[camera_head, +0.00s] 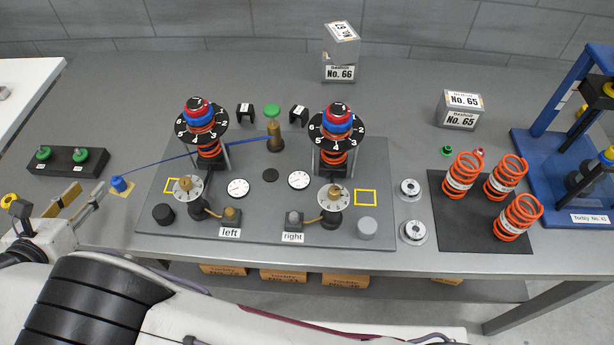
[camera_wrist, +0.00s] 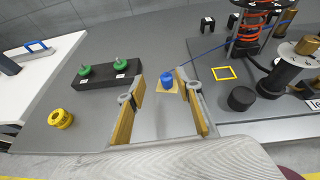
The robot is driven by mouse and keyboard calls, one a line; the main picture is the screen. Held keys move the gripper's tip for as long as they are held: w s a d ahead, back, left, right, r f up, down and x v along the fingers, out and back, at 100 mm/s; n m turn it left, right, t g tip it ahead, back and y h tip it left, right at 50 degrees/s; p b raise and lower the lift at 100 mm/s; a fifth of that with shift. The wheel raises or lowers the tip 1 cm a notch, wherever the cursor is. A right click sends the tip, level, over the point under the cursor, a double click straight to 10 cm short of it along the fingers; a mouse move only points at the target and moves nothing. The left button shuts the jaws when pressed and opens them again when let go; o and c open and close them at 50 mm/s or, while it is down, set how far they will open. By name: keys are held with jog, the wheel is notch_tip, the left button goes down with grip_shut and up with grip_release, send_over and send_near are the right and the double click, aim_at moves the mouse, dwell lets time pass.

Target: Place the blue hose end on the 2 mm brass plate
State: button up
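The blue hose end (camera_head: 118,183) appears to stand upright on a small brass-coloured plate (camera_head: 127,192), just left of the grey fixture board. A thin blue hose runs from it to the brass post (camera_head: 275,136). In the wrist view the blue hose end (camera_wrist: 167,77) covers the middle of the plate (camera_wrist: 173,91). My gripper (camera_head: 90,189) is left of the hose end in the head view. In the wrist view its fingers (camera_wrist: 163,90) are spread wide, with nothing held between them. The hose end shows just beyond the fingertips, apart from them. The plate's thickness cannot be read.
A black block with green knobs (camera_head: 68,161) lies behind my gripper. The fixture board (camera_head: 310,228) carries two orange-spring towers, dials and yellow square outlines (camera_head: 365,198). Bench left of the plate is mostly clear.

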jog(key=w+d+r+n+y, duration=0.2)
jog(key=w+d+r+n, duration=0.15)
jog(key=w+r, duration=0.5)
jog(key=w+d+r+n+y, duration=0.25)
jog(key=w+r+n, duration=0.25)
jog(key=w+r, duration=0.35)
jog(key=w+d+r+n+g+y, duration=0.1)
jog(key=w+d+r+n+y, duration=0.25)
jog(key=d+r+n, duration=0.95)
jog(key=s+d+f+n+g+h, duration=0.1)
jog(key=s+d+f+n, duration=0.15)
jog(key=d, duration=0.55)
jog(key=s+d+f+n+g+h, duration=0.1)
jog(key=s+d+n, duration=0.15)
jog(key=d, duration=0.55)
jog(key=s+d+f+n+g+h, duration=0.1)
jog(key=s+d+n, duration=0.15)
jog(key=d, duration=0.55)
jog(key=s+d+f+n+g+h, duration=0.2)
jog(key=s+d+f, duration=0.4)
jog(key=s+d, duration=0.4)
jog(key=s+d+f+n+g+h, duration=0.2)
jog(key=s+d+f, duration=0.4)
jog(key=s+d, duration=0.4)
jog(key=shift+s+d+f+n+h, duration=0.25)
jog(key=shift+d+n+h, duration=0.45)
jog(key=shift+n+h, duration=0.25)
